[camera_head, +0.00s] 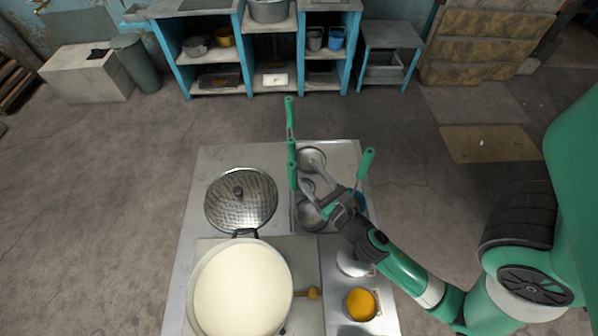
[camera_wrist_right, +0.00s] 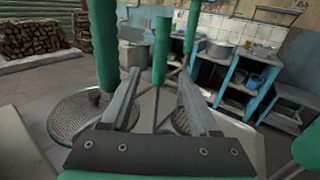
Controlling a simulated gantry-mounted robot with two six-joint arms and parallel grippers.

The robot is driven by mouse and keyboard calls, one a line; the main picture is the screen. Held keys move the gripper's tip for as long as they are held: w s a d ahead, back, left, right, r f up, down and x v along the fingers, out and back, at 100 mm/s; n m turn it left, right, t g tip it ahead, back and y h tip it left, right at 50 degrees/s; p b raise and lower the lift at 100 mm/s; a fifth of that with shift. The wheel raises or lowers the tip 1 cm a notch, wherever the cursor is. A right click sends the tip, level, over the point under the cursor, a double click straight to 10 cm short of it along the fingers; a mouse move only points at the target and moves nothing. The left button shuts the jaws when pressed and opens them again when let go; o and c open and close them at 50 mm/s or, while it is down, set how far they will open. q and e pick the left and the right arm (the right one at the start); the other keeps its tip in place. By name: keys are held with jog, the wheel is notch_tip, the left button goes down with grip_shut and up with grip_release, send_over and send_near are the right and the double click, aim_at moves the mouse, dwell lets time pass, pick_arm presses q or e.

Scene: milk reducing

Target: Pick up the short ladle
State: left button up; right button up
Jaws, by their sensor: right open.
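Several ladles with green handles stand upright in a metal tray (camera_head: 345,153) at the table's back right. One green handle (camera_head: 289,110) is farthest back, another (camera_head: 292,165) is nearer, and a third (camera_head: 366,160) stands at the right. I cannot tell for certain which is the short ladle. My right gripper (camera_head: 312,178) is open over the tray, close to the nearer left handle. In the right wrist view, a green handle (camera_wrist_right: 161,50) with a thin shaft shows between the open fingers (camera_wrist_right: 158,88); no contact is visible. My left gripper is not in view.
A big pot of white milk (camera_head: 241,290) stands at the front left, with a perforated metal lid (camera_head: 241,200) behind it. Blue shelves (camera_head: 172,68) stand at the back.

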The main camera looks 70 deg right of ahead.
aim_at(295, 159)
jog(key=p+x, duration=0.1)
jog(key=x, duration=0.3)
jog(key=shift+w+d+r+p, duration=0.2)
jog(key=shift+w+p, duration=0.05)
jog(key=shift+p, duration=0.1)
jog(key=shift+w+d, duration=0.15)
jog(key=shift+w, duration=0.1)
jog(key=shift+f, duration=0.15)
grip_shut()
